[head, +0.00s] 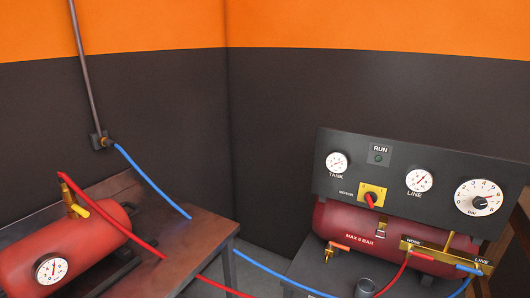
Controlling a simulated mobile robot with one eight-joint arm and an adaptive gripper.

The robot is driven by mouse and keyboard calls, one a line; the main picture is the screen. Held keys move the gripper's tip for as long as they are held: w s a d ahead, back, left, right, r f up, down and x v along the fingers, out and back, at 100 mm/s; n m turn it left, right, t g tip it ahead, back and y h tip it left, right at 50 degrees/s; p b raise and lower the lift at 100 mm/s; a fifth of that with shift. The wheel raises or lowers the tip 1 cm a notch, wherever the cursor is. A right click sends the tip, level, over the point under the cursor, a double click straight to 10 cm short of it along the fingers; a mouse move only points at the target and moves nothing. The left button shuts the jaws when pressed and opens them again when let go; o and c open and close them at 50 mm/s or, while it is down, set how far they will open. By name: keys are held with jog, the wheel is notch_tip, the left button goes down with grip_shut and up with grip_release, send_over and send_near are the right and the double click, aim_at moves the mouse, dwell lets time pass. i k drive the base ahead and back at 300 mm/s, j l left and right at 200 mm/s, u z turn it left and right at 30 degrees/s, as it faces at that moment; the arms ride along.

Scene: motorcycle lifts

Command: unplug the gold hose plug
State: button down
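A brass manifold bar (437,253) sits on the front of the red compressor tank (335,226) at right. The red hose (392,279) meets it below the HOSE label, and the blue hose (462,287) meets it near the LINE label. A brass wall fitting (106,142) holds the blue hose's far end. Which gold piece is the hose plug, I cannot tell. My gripper is not in view.
A dark panel (300,190) with several gauges and a red motor switch (370,200) stands above the right tank. A brown table (190,235) bears the left tank. A grey cup (364,287) stands at the bottom right. Hoses cross the gap between the tables.

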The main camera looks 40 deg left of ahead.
aim_at(68, 194)
jog(key=j+u, duration=0.1)
jog(key=u, duration=2.7)
